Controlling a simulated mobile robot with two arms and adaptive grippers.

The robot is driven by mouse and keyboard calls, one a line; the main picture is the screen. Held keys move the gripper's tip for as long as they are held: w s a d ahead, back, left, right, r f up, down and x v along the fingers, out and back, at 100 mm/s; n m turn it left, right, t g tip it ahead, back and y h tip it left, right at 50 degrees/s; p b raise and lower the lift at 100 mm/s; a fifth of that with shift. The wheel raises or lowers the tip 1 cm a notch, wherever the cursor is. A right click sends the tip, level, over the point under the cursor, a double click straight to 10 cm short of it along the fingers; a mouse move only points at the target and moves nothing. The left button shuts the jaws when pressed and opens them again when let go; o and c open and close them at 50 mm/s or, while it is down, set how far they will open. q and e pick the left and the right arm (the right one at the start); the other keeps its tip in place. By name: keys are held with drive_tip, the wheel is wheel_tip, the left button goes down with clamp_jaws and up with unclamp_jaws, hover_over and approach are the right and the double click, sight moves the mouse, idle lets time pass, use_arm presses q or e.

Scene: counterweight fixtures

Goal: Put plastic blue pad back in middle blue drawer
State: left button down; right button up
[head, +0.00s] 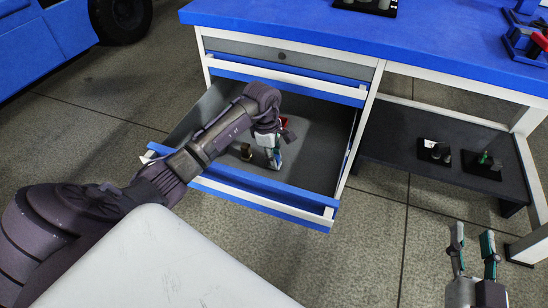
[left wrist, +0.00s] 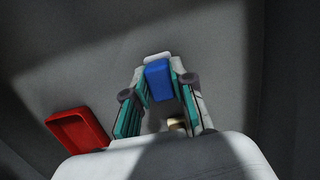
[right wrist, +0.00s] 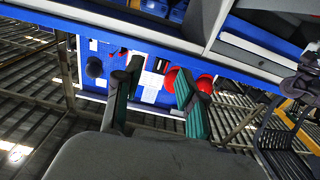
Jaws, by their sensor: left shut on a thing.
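The blue drawer (head: 262,187) is pulled out of the workbench and its grey inside shows. My left gripper (head: 273,158) reaches down into it. In the left wrist view my left gripper (left wrist: 160,92) is shut on the plastic blue pad (left wrist: 159,79), which sits between its fingertips over the grey drawer floor. I cannot tell whether the pad touches the floor. In the head view the gripper mostly hides the pad. My right gripper (head: 472,246) is open and empty, away from the bench at the lower right. Its fingers also stand apart in the right wrist view (right wrist: 157,98).
A red tray-like piece (left wrist: 78,130) and a small yellowish piece (left wrist: 176,123) lie in the drawer. A closed grey drawer (head: 300,62) is above. The dark lower shelf (head: 400,168) holds small items. Open floor lies in front of the bench.

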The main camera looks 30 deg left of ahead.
drive_tip(key=shift+r, duration=0.1)
use_arm(q)
drive_tip(key=shift+f, duration=0.1)
drive_tip(key=c, duration=1)
unclamp_jaws()
use_arm(e)
drive_tip(key=shift+a+r, duration=0.1)
drive_tip(key=shift+r, duration=0.2)
